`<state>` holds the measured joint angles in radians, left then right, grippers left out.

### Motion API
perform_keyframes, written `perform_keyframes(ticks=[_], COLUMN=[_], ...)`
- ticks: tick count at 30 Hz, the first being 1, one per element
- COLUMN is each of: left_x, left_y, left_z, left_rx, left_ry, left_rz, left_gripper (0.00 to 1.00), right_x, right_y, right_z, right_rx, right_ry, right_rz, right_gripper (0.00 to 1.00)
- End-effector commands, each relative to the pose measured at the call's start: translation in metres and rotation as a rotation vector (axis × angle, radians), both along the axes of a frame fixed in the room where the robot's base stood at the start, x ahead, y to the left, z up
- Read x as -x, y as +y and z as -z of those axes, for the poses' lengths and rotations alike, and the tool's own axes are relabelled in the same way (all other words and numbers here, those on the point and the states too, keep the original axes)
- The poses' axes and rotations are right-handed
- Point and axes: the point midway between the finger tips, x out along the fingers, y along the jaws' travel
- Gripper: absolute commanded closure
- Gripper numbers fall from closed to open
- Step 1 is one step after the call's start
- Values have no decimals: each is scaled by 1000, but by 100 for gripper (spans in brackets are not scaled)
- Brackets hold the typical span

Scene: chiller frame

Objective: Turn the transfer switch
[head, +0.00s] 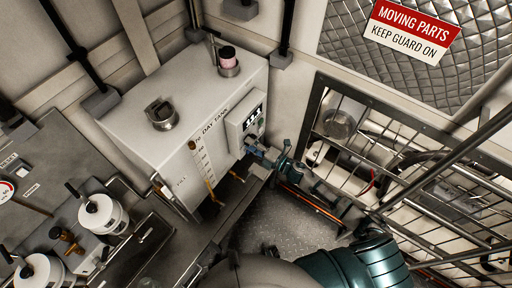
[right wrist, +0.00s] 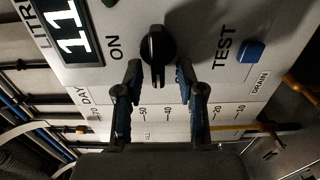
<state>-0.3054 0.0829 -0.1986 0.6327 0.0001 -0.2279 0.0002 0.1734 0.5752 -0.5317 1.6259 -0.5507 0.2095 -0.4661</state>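The transfer switch is a black rotary knob (right wrist: 157,45) on a pale panel, between the printed words ON and TEST. Its grip bar points down in the right wrist view. My right gripper (right wrist: 159,78) is open, with one blue-padded finger on each side of the bar's lower end and a gap on both sides. I cannot tell how deep the fingers reach. In the head view my right gripper (head: 257,154) is at the lower part of the control box (head: 235,123) on the day tank, and it hides the knob. My left gripper is not in view.
A blue TEST button (right wrist: 251,51) and a lit display (right wrist: 72,32) flank the knob. The white day tank (head: 185,95) has a level scale and a filler cap (head: 161,114). A barred guard (head: 345,145) stands to the right. Open floor (head: 285,225) lies below.

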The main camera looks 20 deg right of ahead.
Motion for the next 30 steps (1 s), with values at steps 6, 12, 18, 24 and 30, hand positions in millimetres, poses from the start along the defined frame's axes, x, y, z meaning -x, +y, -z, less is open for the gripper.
perform_keyframes(ticks=[6, 12, 18, 24, 30], left_x=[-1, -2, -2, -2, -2], left_y=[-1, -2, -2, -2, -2], left_z=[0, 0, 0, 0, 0], left_rx=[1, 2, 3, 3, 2], left_ry=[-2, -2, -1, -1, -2], left_rz=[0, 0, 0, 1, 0], left_gripper=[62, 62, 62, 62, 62], right_x=[28, 64, 86, 91, 91], right_y=[-21, -48, -64, -68, -69], right_z=[2, 2, 2, 1, 1], right_rx=[3, 2, 5, 3, 2], right_ry=[3, 5, 3, 0, 1], right_rz=[0, -1, -1, -3, -2], right_gripper=[61, 61, 61, 61, 61])
